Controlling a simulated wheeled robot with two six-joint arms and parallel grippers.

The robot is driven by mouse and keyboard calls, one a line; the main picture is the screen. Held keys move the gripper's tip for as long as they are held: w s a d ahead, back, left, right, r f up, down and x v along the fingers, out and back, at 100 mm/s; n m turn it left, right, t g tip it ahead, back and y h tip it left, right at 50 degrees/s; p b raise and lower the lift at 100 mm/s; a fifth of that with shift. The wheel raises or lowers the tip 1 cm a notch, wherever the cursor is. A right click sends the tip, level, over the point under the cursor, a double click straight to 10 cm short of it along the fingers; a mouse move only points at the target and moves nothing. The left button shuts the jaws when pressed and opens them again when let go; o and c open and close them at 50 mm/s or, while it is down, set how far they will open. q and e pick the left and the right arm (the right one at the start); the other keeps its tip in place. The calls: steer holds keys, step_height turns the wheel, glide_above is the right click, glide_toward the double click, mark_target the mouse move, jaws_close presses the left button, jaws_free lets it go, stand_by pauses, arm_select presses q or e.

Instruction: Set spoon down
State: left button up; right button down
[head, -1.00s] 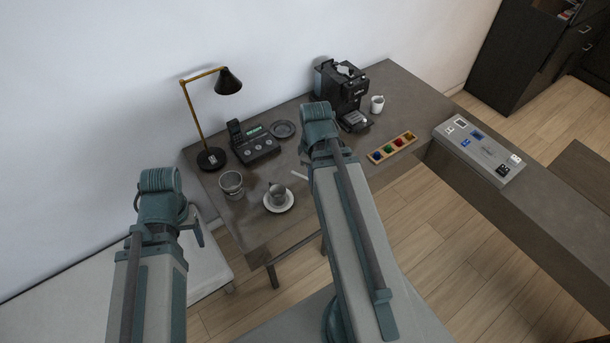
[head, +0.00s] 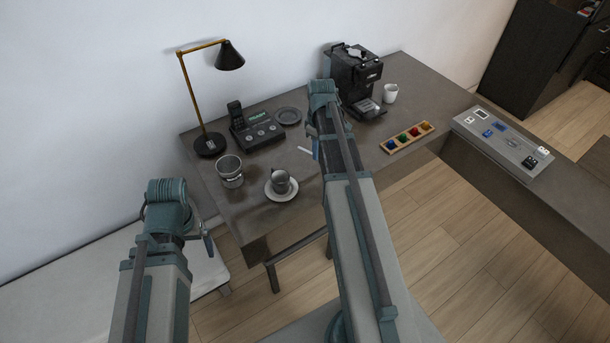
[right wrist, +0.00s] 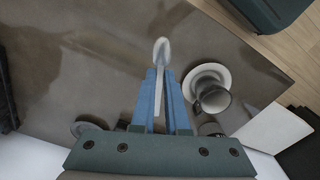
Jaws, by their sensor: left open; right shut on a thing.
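The spoon (right wrist: 162,52) is pale, with its bowl showing beyond my right gripper's blue fingertips (right wrist: 160,78) in the right wrist view. My right gripper (head: 315,150) is shut on it over the desk. In the head view the spoon (head: 304,150) shows only as a pale sliver beside that gripper. Whether it touches the desk I cannot tell. A grey cup (head: 281,182) stands on a white saucer (head: 283,196) to the left of my right gripper; they also show right of the fingers in the wrist view. My left gripper (head: 208,240) is open and empty, left of the desk.
On the desk (head: 240,215) stand a glass (head: 230,172), a lamp (head: 210,146), a phone (head: 257,130), a dark dish (head: 288,116), a coffee machine (head: 356,80), a white cup (head: 390,93) and a capsule tray (head: 407,137). The desk near the spoon looks bare.

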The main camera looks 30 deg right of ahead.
mark_target(316, 177)
steer(key=shift+f+b, duration=4.8)
steer(key=shift+f, duration=0.1)
steer(key=shift+f, duration=0.1)
steer(key=shift+f, duration=0.15)
steer(key=c, duration=0.9)
jaws_free()
step_height(316, 177, up, 13)
steer(key=p, duration=1.2)
steer(key=shift+s+f, duration=0.1)
steer(key=shift+f, duration=0.1)
